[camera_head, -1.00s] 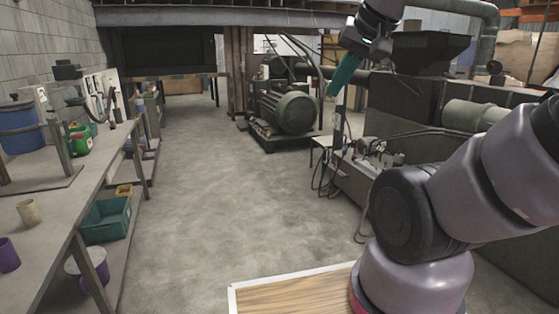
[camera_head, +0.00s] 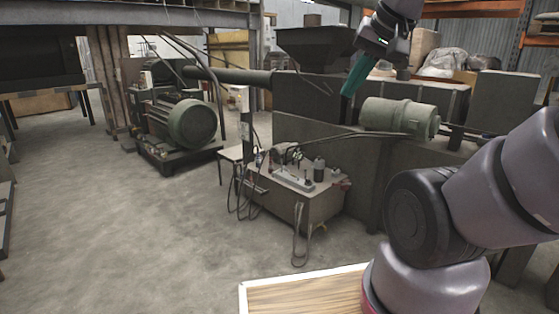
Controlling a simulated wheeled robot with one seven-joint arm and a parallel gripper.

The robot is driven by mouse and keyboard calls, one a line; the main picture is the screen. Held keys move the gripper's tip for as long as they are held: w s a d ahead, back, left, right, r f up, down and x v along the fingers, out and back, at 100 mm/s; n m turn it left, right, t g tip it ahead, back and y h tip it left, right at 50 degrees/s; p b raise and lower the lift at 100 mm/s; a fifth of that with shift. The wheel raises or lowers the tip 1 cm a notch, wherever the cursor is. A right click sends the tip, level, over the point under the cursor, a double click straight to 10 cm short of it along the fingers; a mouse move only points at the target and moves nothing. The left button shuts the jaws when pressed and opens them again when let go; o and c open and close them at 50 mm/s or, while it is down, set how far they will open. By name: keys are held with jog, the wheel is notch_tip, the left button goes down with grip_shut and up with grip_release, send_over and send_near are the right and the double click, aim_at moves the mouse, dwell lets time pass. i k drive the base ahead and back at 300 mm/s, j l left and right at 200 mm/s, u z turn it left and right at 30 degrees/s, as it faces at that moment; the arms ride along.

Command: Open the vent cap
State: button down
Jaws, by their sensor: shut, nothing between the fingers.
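My gripper (camera_head: 350,90) has teal fingers and shows at the upper middle right, pointing down and left. Its fingers are shut with nothing visible between them. It hangs in the air, and in the picture it overlaps the dark machinery behind; I cannot tell how far apart they are. I cannot make out a vent cap in this view.
A green motor (camera_head: 190,124) stands on the floor at left. A small bench (camera_head: 305,205) with cables and fittings is in the middle, beside a large dark machine (camera_head: 330,145) bearing a pale green cylinder (camera_head: 400,117). Concrete floor (camera_head: 110,220) at left is open.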

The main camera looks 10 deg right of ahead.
aim_at(401, 65)
jog(key=i+l+z, duration=0.1)
jog(key=i+z, duration=0.35)
jog(key=z, duration=0.25)
jog(key=i+z, duration=0.35)
jog(key=i+l, duration=0.15)
jog(key=i, duration=0.15)
jog(key=i+l, duration=0.2)
jog(key=i, duration=0.15)
jog(key=i+l+u, duration=0.55)
jog(key=u, duration=0.15)
jog(key=i+l+u, duration=0.15)
jog(key=l+u, duration=0.2)
jog(key=i+l+u, duration=0.15)
jog(key=l+u, duration=0.2)
jog(key=l, duration=0.2)
jog(key=l+u, duration=0.3)
jog(key=l, duration=0.45)
jog(key=l+u, duration=0.35)
jog(key=l, duration=0.45)
